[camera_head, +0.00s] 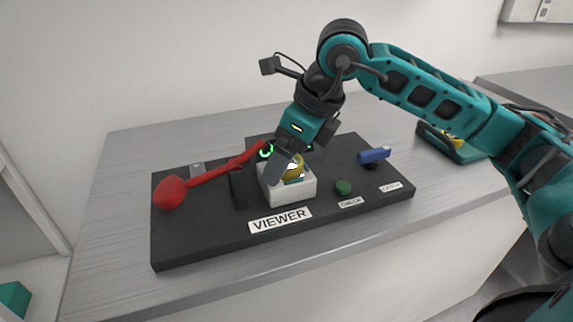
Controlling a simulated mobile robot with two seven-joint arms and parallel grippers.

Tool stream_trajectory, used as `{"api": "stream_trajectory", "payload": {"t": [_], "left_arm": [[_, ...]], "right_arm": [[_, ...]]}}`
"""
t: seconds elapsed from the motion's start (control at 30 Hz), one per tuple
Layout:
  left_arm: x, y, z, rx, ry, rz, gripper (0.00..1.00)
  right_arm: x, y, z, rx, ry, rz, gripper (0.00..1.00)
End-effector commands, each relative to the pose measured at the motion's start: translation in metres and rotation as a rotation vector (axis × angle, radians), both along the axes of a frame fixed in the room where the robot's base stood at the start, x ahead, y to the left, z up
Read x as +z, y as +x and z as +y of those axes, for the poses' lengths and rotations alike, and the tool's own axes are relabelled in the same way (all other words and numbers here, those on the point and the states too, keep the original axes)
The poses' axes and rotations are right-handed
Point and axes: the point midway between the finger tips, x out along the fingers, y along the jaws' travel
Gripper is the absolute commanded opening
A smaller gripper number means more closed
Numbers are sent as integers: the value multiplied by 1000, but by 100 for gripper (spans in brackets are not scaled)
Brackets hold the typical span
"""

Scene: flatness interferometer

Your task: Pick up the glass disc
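My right gripper (284,165) comes in from the upper right and points down at the white block (292,194) on the black viewer base. A rounded gold-yellow piece (295,165) shows at the top of the block, right beside the gripper fingers and partly covered by them. I cannot tell whether this piece is the glass disc, and no other clear disc stands out. Whether the fingers are apart or closed on something is hidden by the viewing angle. My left gripper is not in view.
The black base (210,240) carries a red lever with a round knob (170,192), a green button (343,187) and a blue handle (374,155). A teal tray (467,152) with something yellow lies at right. The grey table (115,220) is clear at left.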

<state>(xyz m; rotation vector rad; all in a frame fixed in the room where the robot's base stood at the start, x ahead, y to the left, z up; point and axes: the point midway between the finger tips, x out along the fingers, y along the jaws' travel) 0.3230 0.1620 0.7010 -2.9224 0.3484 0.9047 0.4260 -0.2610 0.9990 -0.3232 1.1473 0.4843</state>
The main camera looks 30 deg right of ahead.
Motion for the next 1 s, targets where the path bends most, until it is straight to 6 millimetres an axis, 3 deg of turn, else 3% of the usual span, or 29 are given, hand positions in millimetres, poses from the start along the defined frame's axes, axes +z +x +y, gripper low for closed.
{"api": "stream_trajectory", "payload": {"t": [0.1,0.73,1.0], "left_arm": [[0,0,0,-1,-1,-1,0],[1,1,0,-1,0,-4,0],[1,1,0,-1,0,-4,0]], "right_arm": [[0,0,0,0,0,0,87],[1,0,0,0,-1,0,26],[2,0,0,0,0,-2,26]]}}
